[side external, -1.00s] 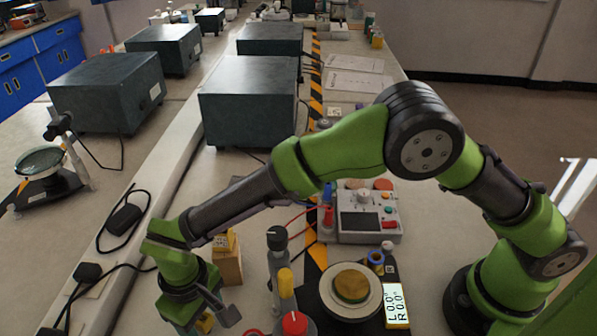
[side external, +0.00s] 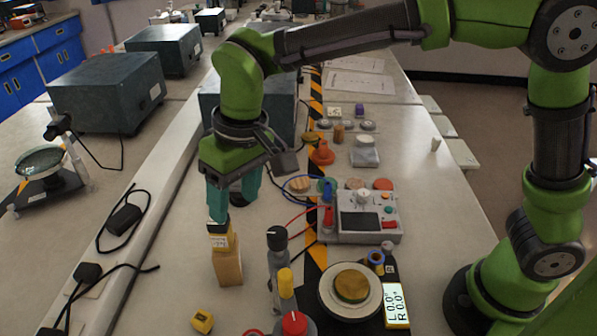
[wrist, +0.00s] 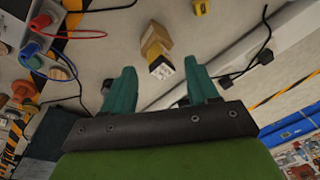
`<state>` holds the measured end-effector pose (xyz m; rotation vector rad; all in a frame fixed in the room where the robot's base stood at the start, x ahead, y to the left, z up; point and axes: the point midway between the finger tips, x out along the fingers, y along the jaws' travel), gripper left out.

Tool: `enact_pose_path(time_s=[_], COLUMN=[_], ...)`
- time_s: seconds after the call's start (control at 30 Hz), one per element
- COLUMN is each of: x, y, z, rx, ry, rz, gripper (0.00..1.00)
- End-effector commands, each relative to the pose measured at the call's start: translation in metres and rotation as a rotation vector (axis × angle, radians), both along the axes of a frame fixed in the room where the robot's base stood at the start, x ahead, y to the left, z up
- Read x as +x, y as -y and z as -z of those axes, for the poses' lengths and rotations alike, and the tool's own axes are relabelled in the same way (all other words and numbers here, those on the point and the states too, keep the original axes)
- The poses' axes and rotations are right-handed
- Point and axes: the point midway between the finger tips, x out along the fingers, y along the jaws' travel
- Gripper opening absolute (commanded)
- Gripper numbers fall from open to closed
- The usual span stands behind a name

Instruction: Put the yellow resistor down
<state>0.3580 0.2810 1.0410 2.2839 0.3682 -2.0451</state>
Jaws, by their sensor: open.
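A wooden block (side external: 228,268) with a yellow, white-labelled piece (side external: 219,235) on top stands close below my gripper. Knobbed posts (side external: 277,240), a round dial plate (side external: 350,290) and a meter box (side external: 368,220) stand to the right. Cables (side external: 123,218) lie left.

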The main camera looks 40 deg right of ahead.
Motion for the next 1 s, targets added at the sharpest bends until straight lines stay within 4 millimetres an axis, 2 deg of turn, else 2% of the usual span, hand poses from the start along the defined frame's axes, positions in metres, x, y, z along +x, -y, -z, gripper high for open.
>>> enact_pose_path(time_s=[0.03,0.2,0.3,0.43,0.5,0.63,0.8,1.0], x=[-0.001,-0.025,-0.048,-0.081,-0.096,-0.115,-0.123,-0.123], y=[0.033,0.12,0.164,0.208,0.224,0.241,0.249,0.248], z=[-0.018,-0.049,-0.056,-0.054,-0.049,-0.04,-0.034,-0.034], rx=[0.035,0.127,0.17,0.208,0.221,0.234,0.238,0.238], ry=[0.031,0.136,0.208,0.301,0.345,0.403,0.429,0.429], rz=[0.055,0.211,0.304,0.419,0.468,0.532,0.56,0.56], gripper=[0.59,0.59,0.59,0.59,0.59,0.59,0.59,0.59])
